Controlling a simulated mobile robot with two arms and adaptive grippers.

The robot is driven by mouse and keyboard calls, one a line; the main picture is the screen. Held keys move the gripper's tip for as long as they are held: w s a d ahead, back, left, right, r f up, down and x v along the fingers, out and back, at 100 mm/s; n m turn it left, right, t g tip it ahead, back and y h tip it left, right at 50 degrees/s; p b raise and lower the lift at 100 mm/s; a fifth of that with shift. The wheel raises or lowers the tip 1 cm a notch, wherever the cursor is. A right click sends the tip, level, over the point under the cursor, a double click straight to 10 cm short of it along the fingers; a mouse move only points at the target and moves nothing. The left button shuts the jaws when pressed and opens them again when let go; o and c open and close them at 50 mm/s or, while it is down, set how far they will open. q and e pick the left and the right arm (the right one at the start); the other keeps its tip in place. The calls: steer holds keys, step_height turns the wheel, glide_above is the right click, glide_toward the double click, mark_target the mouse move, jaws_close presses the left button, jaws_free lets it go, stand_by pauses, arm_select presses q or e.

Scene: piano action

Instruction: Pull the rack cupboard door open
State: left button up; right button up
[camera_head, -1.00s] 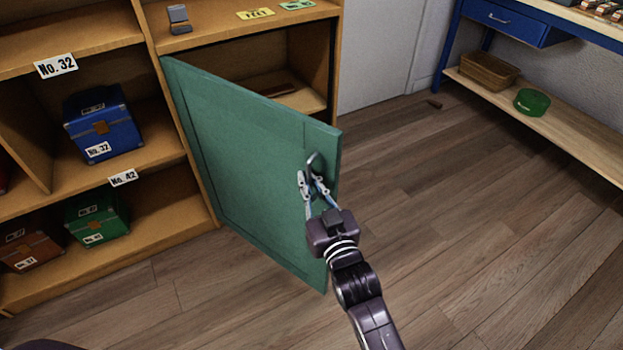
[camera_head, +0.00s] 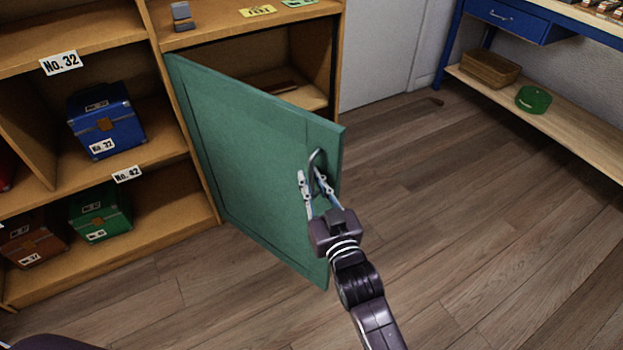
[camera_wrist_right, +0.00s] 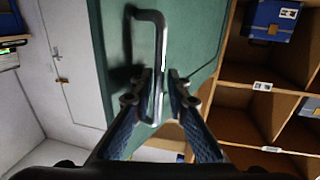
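The green cupboard door (camera_head: 250,160) is swung well out from the rack (camera_head: 185,200), and its opening shows behind it. Its metal bar handle (camera_head: 314,160) is near the free edge; it also shows in the right wrist view (camera_wrist_right: 162,45). My right gripper (camera_head: 314,184) is at the handle, with one finger on each side of the bar. In the right wrist view the fingertips (camera_wrist_right: 160,82) stand a little apart from the bar, so the gripper looks open around it. My left gripper is not in view.
Blue (camera_head: 105,125) and green (camera_head: 100,212) boxes stand on the shelves at left. A blue workbench (camera_head: 520,30) with a lower shelf (camera_head: 575,130) is at right. The wooden floor (camera_head: 450,220) right of the door is clear.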

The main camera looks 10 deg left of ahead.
steer(key=v, duration=1.1)
steer(key=shift+s+d, duration=0.25)
steer(key=shift+s, duration=0.05)
